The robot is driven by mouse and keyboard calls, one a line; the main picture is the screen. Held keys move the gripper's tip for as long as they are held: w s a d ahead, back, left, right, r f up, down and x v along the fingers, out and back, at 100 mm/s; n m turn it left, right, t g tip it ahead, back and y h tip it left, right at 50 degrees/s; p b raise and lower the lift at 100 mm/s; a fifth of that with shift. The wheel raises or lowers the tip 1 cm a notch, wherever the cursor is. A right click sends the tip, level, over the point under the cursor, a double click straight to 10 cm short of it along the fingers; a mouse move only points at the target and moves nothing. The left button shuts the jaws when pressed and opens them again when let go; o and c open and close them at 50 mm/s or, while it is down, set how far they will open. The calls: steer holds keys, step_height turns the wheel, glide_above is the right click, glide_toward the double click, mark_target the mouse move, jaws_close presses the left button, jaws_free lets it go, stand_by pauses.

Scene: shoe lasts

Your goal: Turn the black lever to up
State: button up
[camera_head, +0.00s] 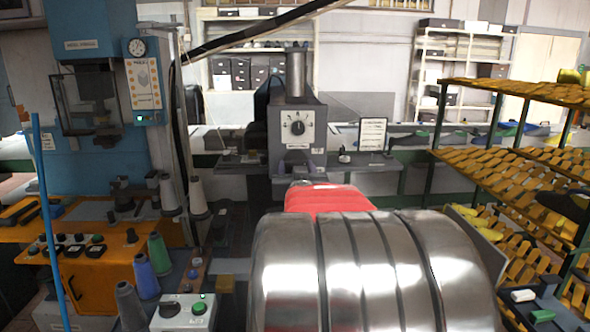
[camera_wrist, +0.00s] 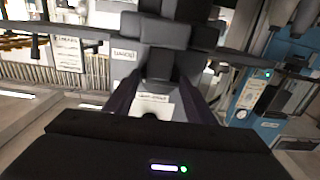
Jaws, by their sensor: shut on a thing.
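My gripper (camera_head: 296,166) is at the machine's front, below the dial. In the wrist view its two dark fingers (camera_wrist: 158,88) reach to a dark, blocky part, which I take for the black lever (camera_wrist: 162,65), and are shut on it. In the head view my gripper and arm hide the lever, so I cannot tell which way it points.
A grey ledge (camera_head: 355,162) with a framed sign (camera_head: 373,134) runs beside the machine. A blue machine (camera_head: 100,105) and an orange bench (camera_head: 85,270) with thread cones stand at left. Yellow racks (camera_head: 510,165) stand at right.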

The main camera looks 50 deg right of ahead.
steer(key=n, duration=0.6)
steer(key=shift+d+r+n, duration=0.1)
steer(key=shift+r+n, duration=0.05)
steer(key=shift+n, duration=0.25)
steer(key=o, duration=1)
steer(key=shift+o, duration=0.2)
